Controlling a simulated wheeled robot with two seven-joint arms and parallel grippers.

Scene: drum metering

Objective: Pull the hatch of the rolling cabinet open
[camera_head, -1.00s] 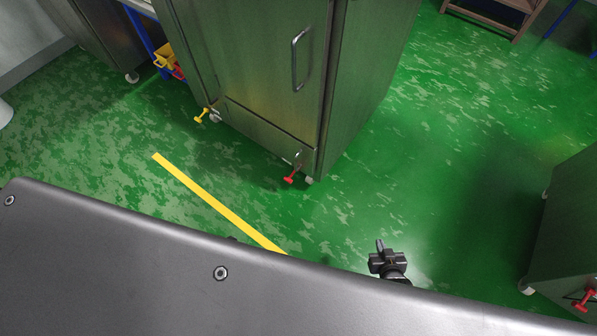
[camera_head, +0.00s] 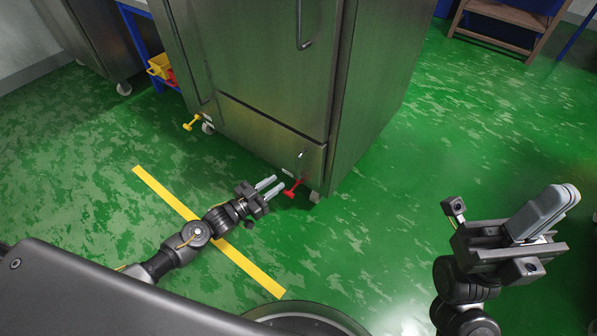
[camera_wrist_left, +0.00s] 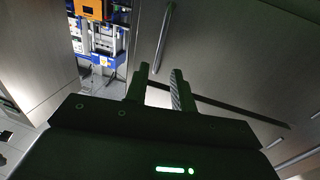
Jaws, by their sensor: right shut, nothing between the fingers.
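The rolling cabinet (camera_head: 378,75) is a tall steel box on casters at the top middle of the head view. Its large front door (camera_head: 255,60) has a vertical bar handle (camera_head: 301,25) near the right edge. Below it is a low front panel (camera_head: 265,132) with a small fitting at its right end. Both look closed. My left gripper (camera_head: 270,185) is open and empty, low in front of the panel and apart from it. In the left wrist view its fingers (camera_wrist_left: 160,85) are spread before a steel front. My right gripper (camera_head: 550,210) is shut and empty, right of the cabinet.
A red caster pedal (camera_head: 292,188) and a yellow one (camera_head: 191,123) stick out at the cabinet's foot. A yellow floor stripe (camera_head: 160,188) runs beneath my left arm. Green floor (camera_head: 430,140) is clear right of the cabinet. A wooden rack (camera_head: 500,25) stands behind.

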